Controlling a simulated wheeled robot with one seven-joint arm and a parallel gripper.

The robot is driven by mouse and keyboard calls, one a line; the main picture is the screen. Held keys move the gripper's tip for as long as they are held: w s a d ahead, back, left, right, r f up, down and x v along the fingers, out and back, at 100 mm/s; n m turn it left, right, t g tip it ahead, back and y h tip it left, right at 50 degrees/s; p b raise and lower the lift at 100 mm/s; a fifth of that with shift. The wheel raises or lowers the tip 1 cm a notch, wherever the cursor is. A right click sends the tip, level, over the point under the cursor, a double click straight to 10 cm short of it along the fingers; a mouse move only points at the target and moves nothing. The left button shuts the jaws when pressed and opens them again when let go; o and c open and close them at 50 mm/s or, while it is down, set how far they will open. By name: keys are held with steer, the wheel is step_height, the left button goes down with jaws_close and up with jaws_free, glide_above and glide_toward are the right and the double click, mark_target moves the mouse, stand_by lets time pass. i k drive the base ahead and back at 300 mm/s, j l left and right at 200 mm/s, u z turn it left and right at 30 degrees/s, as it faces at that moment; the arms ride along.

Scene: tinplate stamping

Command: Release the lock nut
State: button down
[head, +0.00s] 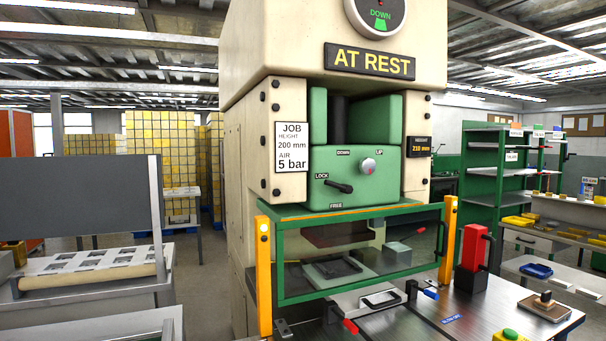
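The lock nut's black lever (338,187) is on the lower left of the green press slide (350,165) in the head view. It lies nearly level, just under the LOCK label (322,176) and above the FREE label (336,206). I cannot tell which of its ends is the pivot. A round grey knob (368,166) sits up and right of it, between the DOWN and UP labels. My gripper is not in view.
A green-framed clear guard (355,250) stands between two orange posts (264,275) below the lever. Signs read AT REST (369,61), job height 200 mm (292,147) and height 230 mm (418,147). A red block (474,248) stands on the bench, right. The space before the lever looks clear.

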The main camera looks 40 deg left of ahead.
mark_target(346, 188)
steer(key=i+u, duration=0.25)
steer(key=u, duration=0.2)
steer(key=i+l+u, duration=0.1)
steer(key=u, duration=0.35)
steer(key=i+l+u, duration=0.2)
steer(key=u, duration=0.25)
steer(key=i+l+u, duration=0.25)
steer(key=u, duration=0.2)
steer(key=i+l+u, duration=0.2)
steer(key=u, duration=0.15)
